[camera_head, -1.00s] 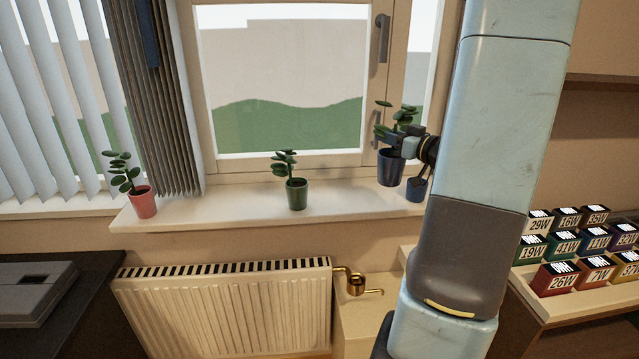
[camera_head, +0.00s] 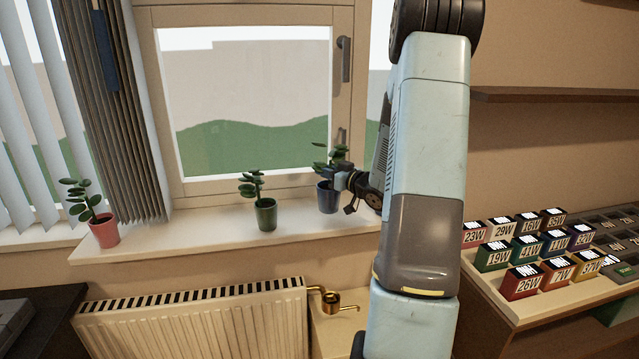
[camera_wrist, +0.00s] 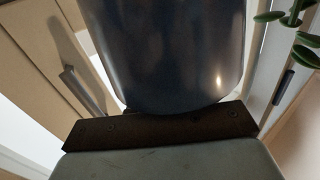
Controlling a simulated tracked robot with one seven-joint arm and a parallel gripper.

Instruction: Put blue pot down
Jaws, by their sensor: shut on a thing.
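The blue pot (camera_head: 328,198) holds a leafy green plant and looks upright, low over the right part of the white windowsill (camera_head: 290,232). I cannot tell if its base touches the sill. My gripper (camera_head: 343,180) reaches in from the right and is shut on the pot near its upper side. In the wrist view the dark, shiny pot wall (camera_wrist: 175,55) fills the middle, against the dark finger pad (camera_wrist: 160,137). The pot's far side is hidden there. A green pot (camera_head: 265,216) stands left of the blue pot, apart from it.
A red pot (camera_head: 105,230) with a plant stands farther left on the sill. A window frame with a handle (camera_head: 344,60) rises behind. A radiator (camera_head: 190,325) is below. Labelled boxes (camera_head: 525,250) fill a tray at right. The sill between red and green pots is clear.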

